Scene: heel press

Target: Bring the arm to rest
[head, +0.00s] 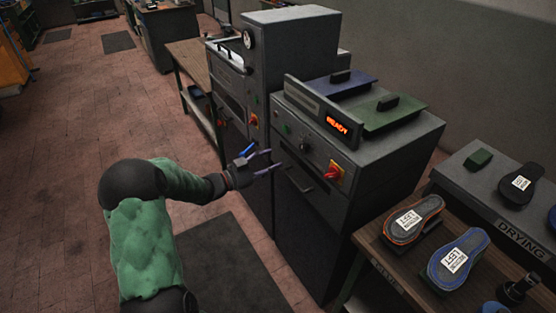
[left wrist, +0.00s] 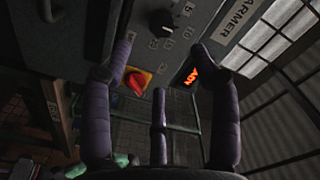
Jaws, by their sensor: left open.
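My left gripper (head: 266,161) is open and empty. It is held in the air just left of the front of the grey warmer cabinet (head: 325,250). Its purple fingers are spread in the left wrist view (left wrist: 160,75). Beyond them is the cabinet's panel, with a black knob (left wrist: 162,24), a red and yellow switch (left wrist: 137,82) and a lit orange display (left wrist: 190,80). My left arm has a green sleeve and comes in from the lower left. My right gripper is not in view.
A blue lid (head: 345,83) and a green lid (head: 385,115) with black handles top the cabinet. A wooden table (head: 375,255) at right holds an orange-edged sole (head: 412,219) and a blue-edged sole (head: 457,257). A taller grey machine (head: 280,40) stands behind. The floor at left is clear.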

